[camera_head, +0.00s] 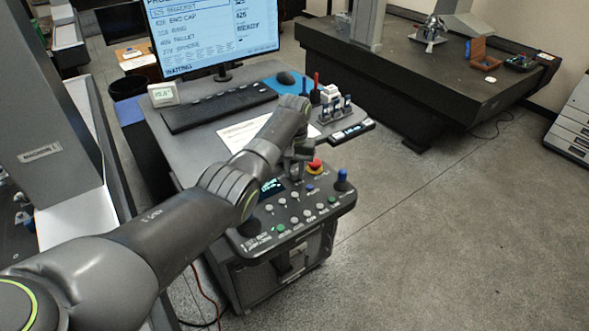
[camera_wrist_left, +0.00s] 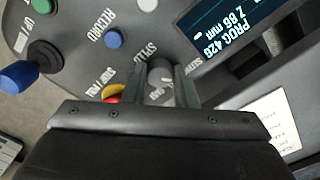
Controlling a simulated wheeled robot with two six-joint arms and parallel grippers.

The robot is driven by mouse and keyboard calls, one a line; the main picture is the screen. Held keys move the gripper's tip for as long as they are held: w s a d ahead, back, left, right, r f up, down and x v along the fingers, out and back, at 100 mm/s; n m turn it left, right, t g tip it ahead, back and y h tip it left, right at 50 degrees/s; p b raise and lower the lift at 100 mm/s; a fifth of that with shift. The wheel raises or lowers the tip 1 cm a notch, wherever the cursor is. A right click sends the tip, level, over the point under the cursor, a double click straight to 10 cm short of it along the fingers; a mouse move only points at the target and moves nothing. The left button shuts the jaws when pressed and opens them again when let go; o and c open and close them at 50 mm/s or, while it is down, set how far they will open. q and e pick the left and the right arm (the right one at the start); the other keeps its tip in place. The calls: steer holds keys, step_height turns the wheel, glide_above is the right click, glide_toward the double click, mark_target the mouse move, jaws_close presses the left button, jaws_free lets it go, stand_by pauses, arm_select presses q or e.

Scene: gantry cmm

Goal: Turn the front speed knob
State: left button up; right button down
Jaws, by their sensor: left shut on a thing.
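My left gripper (camera_head: 297,177) reaches down onto the control panel (camera_head: 322,215) from above. In the left wrist view its two fingers (camera_wrist_left: 161,78) stand on either side of a small grey knob (camera_wrist_left: 159,73) and are shut on it. A partly legible label, apparently "SPEED", is printed beside this knob. In the head view the knob is hidden by my gripper. The lit display (camera_head: 271,186) sits beside the gripper and reads "PROG 426" and "7.86 mm" in the wrist view (camera_wrist_left: 225,25). My right gripper is not in view.
A red emergency button (camera_head: 315,167) with a yellow collar is close to my gripper. A blue-topped joystick (camera_head: 342,176) stands at the panel's right corner. A keyboard (camera_head: 219,107), a paper sheet (camera_head: 243,133) and a probe rack (camera_head: 335,108) are behind. The floor at right is clear.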

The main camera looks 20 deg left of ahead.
arm_select(q)
steer(key=m, duration=0.3)
steer(key=shift+m, duration=2)
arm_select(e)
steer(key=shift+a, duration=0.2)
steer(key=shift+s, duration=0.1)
arm_select(q)
steer(key=o, duration=1)
steer(key=shift+w, duration=0.1)
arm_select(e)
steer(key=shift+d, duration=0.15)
